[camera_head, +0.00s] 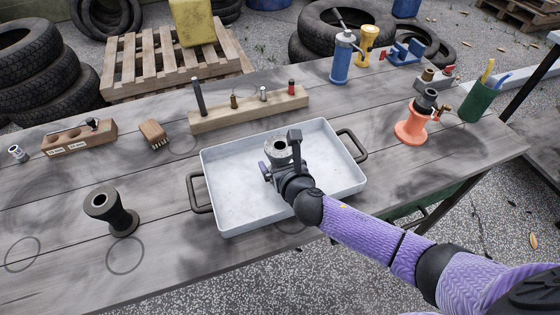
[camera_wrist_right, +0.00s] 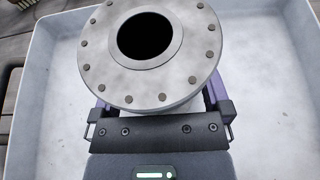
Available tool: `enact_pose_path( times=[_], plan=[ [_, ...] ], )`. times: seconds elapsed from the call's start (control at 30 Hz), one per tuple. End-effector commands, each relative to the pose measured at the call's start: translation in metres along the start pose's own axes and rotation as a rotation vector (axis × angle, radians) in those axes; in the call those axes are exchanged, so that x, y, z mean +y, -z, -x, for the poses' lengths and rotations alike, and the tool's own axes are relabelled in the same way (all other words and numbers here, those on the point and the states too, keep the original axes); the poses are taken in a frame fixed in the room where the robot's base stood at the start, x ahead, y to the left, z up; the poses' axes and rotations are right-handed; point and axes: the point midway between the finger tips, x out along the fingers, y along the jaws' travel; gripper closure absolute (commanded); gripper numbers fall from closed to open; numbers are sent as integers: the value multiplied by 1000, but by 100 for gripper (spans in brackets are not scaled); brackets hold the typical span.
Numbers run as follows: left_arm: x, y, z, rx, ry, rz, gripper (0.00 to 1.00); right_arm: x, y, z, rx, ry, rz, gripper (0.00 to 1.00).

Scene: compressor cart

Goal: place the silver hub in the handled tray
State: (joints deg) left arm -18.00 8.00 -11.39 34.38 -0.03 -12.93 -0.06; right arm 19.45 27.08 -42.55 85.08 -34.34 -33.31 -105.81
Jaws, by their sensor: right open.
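The silver hub (camera_head: 276,147) stands upright inside the handled tray (camera_head: 235,205), near its middle. In the right wrist view the hub (camera_wrist_right: 150,88) shows its round bolted flange and dark centre hole, with the pale tray floor (camera_wrist_right: 275,130) around it. My right gripper (camera_head: 281,157) is low in the tray at the hub, its open fingers on either side of the hub below the flange. The flange hides the fingertips in the wrist view, and I cannot tell whether they touch the hub. My left gripper is not in view.
A black hub (camera_head: 122,216) stands left of the tray and an orange one (camera_head: 411,125) to the right. A wooden block with upright tools (camera_head: 245,112) lies behind the tray. A green pen cup (camera_head: 477,102) stands far right. The front-left tabletop is mostly clear.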

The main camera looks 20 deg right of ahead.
Motion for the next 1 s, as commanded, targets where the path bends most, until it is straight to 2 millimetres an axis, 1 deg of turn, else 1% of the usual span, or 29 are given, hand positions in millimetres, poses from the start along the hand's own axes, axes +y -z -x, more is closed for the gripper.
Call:
enact_pose_path(
  times=[0.1,0.17,0.23,0.27,0.47,0.6,0.7,0.8,1.0],
  plan=[
    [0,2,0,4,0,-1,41,0,-1,0,0,0,0,2],
    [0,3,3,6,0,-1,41,0,-5,2,-1,0,0,2],
    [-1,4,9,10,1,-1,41,0,-6,11,0,-1,1,2],
    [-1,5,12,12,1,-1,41,0,-6,17,1,-1,0,2],
    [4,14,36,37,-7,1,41,0,-9,67,1,-2,0,2],
    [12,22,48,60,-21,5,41,0,-7,99,1,-1,1,2],
    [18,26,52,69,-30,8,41,0,-5,114,0,-1,0,2],
    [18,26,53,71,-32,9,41,0,-5,121,-1,0,1,2],
    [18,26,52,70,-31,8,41,0,-3,122,-1,0,0,2]
  ],
)
